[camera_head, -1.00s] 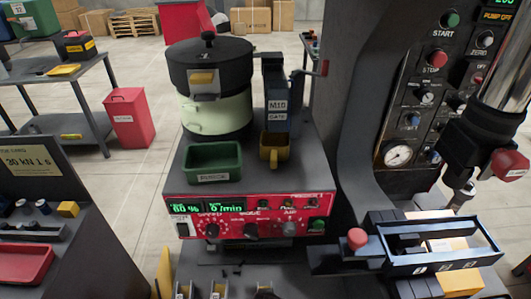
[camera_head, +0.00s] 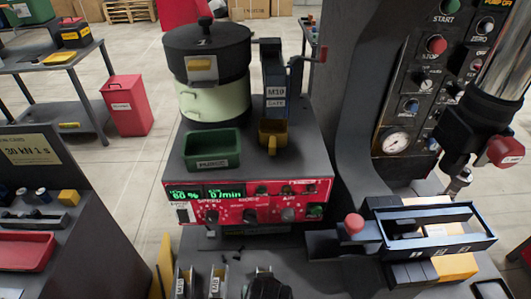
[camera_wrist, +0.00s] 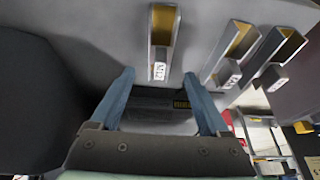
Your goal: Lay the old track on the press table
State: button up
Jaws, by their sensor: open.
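My gripper (camera_wrist: 160,103) is open, its two blue-grey fingers apart with nothing held between them. Beyond the fingers is a dark flat part with a small yellow mark (camera_wrist: 180,104); I cannot tell what it is. Several trough-shaped tracks with label blocks show in the wrist view, one (camera_wrist: 163,28) ahead of the fingers and two (camera_wrist: 232,48) to the right. In the head view, tracks (camera_head: 218,284) stand at the bottom edge. I cannot tell which track is the old one. The press (camera_head: 350,130) stands at right; its table surface is largely covered.
The feeder has a lidded bowl (camera_head: 207,75), a blue gate (camera_head: 274,85), a green bin (camera_head: 212,150), a yellow cup (camera_head: 272,137) and a red control panel (camera_head: 250,203). A blue frame (camera_head: 440,230) and red button (camera_head: 354,223) stand before the press. A red tray (camera_head: 25,251) is at left.

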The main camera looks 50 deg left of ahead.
jog(key=v, duration=0.5)
jog(key=shift+d+r, duration=0.1)
jog(key=shift+r, duration=0.2)
jog(key=shift+s, duration=0.1)
